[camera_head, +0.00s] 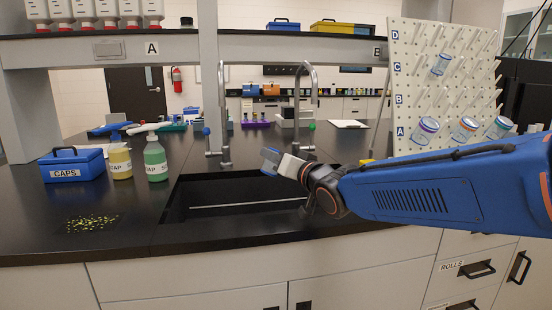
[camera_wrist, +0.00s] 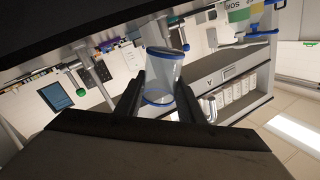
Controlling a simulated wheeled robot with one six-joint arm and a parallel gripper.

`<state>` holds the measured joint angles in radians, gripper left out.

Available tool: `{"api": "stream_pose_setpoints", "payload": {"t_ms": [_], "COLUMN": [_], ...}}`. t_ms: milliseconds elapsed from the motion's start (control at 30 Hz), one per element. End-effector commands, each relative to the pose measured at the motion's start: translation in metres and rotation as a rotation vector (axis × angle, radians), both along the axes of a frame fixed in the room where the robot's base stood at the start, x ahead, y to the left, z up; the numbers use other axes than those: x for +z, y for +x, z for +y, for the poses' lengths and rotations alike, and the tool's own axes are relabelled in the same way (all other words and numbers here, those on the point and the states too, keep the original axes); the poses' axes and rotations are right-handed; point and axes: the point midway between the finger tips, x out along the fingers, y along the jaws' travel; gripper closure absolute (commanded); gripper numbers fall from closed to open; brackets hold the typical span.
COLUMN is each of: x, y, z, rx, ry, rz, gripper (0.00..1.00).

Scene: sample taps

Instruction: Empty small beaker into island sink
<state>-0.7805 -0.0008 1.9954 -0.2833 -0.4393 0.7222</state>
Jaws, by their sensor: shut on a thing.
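My gripper (camera_head: 287,165) reaches in from the right, over the back of the dark island sink (camera_head: 190,205). It is shut on a small clear beaker (camera_head: 270,156), which sits at its far end and looks tipped toward its side. In the wrist view the beaker (camera_wrist: 163,78) stands out between the two dark fingers, with a blue band at its rim and one at its lower end. The wrist picture is strongly turned. I see no stream of liquid, and I cannot tell whether any liquid is in the beaker.
Two tall taps (camera_head: 223,115) and (camera_head: 306,105) stand behind the sink, close to my gripper. A blue CAPS box (camera_head: 73,166) and two soap bottles (camera_head: 155,160) stand left. Yellow bits (camera_head: 92,223) lie on the counter. A pegboard (camera_head: 435,75) holding several beakers stands right.

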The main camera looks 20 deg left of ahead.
Motion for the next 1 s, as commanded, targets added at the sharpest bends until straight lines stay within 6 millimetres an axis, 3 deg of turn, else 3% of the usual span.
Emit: {"api": "stream_pose_setpoints", "payload": {"t_ms": [500,1000], "x": [0.0004,0.0004], "y": [-0.0011,-0.0012], "z": [0.0009,0.0009], "rx": [0.000,0.000], "ry": [-0.261,-0.289], "rz": [-0.329,-0.364], "gripper": [0.87,0.87]}}
